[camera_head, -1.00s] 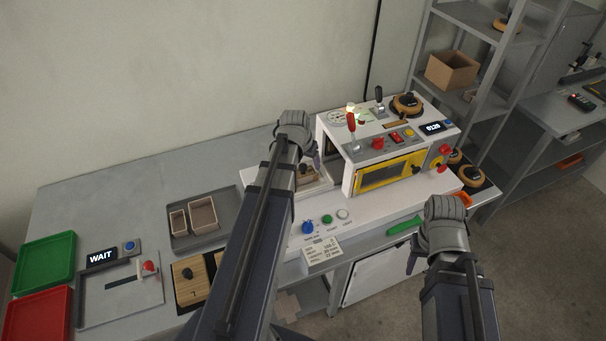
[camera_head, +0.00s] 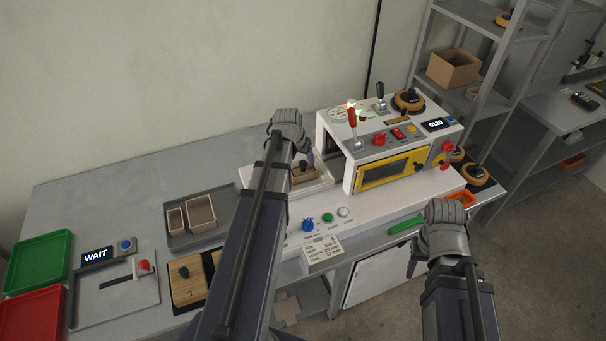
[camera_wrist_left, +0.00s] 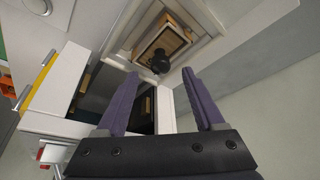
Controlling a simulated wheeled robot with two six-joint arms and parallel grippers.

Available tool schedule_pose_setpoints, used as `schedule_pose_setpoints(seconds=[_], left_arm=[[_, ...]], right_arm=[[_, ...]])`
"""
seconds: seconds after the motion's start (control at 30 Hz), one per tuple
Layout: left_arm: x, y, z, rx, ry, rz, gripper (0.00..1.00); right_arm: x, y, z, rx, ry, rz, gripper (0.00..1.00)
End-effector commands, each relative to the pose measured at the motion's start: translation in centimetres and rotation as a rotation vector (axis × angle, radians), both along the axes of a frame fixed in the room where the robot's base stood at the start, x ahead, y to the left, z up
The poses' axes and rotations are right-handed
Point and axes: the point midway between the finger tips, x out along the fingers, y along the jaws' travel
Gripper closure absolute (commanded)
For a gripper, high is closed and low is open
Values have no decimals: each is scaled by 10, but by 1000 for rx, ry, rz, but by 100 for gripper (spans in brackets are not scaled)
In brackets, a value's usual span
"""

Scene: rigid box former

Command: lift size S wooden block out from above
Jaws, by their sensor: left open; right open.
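The wooden block (camera_head: 303,174) with a dark knob sits in a recess of the white machine bed, left of the machine housing. In the left wrist view the block (camera_wrist_left: 172,40) lies in a square frame, its black knob pointing toward the gripper. My left gripper (camera_head: 309,157) is above the recess, open and empty. In the left wrist view its two purple fingers (camera_wrist_left: 163,88) are apart, and the knob shows beyond and between their tips, not touched. My right gripper (camera_head: 413,267) hangs in front of the bench, its fingers partly hidden by the wrist.
The machine housing (camera_head: 385,143) with levers and a yellow-framed window stands just right of the recess. Another knobbed wooden block (camera_head: 187,285) lies at the bench front. A grey tray (camera_head: 225,228) with two tan boxes stands left. The bench's back left is clear.

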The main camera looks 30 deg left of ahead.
Motion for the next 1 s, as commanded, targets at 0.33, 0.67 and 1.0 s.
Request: schedule_pose_setpoints(seconds=[0.33, 0.67, 1.0], left_arm=[[18, 3, -41, 0, 0, 0, 30], [18, 3, -39, 0, 0, 0, 38], [18, 3, -39, 0, 0, 0, 76]], right_arm=[[0, 0, -41, 0, 0, 0, 50], [0, 0, -39, 0, 0, 0, 50], [0, 0, -39, 0, 0, 0, 50]])
